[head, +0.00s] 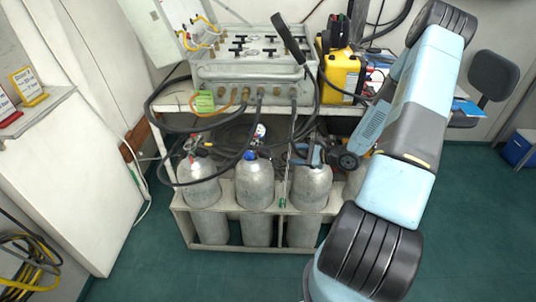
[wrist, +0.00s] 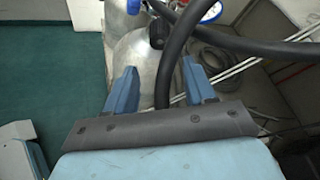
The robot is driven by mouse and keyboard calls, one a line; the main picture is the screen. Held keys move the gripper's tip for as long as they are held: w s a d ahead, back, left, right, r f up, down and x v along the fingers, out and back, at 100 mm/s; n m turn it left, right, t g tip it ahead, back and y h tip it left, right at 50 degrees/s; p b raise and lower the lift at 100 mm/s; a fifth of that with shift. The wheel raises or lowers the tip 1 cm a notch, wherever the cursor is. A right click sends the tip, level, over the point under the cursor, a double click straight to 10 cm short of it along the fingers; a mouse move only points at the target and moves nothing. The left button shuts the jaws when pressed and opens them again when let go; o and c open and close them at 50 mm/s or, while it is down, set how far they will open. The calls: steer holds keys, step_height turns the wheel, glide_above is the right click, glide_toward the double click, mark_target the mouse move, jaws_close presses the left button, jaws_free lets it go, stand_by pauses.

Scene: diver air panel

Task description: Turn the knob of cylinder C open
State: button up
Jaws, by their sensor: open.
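Several grey gas cylinders stand upright in a rack. The third from the left (head: 310,190) is below my gripper (head: 308,157); I cannot read a letter on it, so whether it is cylinder C is not shown. In the wrist view, my gripper (wrist: 160,80) is open, its two blue fingers apart. A grey cylinder (wrist: 132,60) with a black knob (wrist: 157,32) lies ahead between them. The knob appears beyond the fingertips, not held. A thick black hose (wrist: 172,70) crosses the space between the fingers.
Left cylinders have a red knob (head: 196,151) and a blue knob (head: 250,155). A pressure gauge (head: 260,131) is near the blue one. The rack (head: 230,213) encloses the cylinders. Above is the shelf with the air panel (head: 250,72) and hanging hoses. My arm partly hides a rightmost cylinder (head: 354,183).

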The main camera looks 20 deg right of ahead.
mark_target(270, 154)
steer(key=x, duration=1.3)
steer(key=c, duration=0.8)
